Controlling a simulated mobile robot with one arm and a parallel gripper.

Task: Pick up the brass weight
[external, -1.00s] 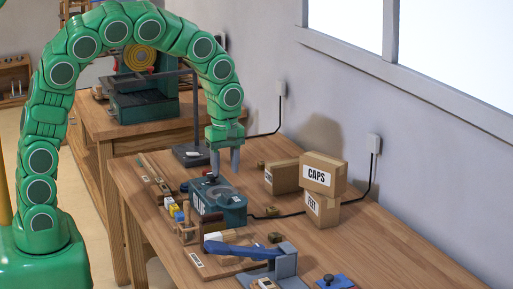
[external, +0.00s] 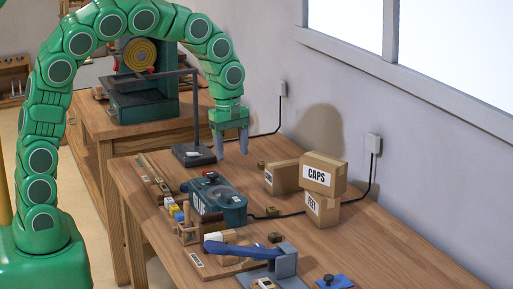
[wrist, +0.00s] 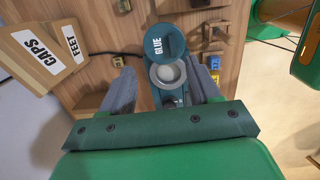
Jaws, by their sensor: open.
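Several small dull brass-coloured blocks lie on the bench, and I cannot tell for sure which is the brass weight. In the external view one block (external: 261,165) lies right of and below my gripper (external: 230,152), one (external: 272,211) is by the black cable, and one (external: 275,237) is nearer the front. In the wrist view a small brass block (wrist: 118,61) lies beyond the left finger. My gripper is open and empty, raised above the bench behind the teal glue pot. In the wrist view its fingers (wrist: 163,88) stand apart, with the pot seen between them.
The teal glue pot (external: 232,213) stands below the gripper. Stacked cartons (external: 322,172) are to the right, against the wall side. A dark stand (external: 192,155) with a post is close on the left. A blue-handled tool (external: 240,250) is in front. Bench right of the cartons is clear.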

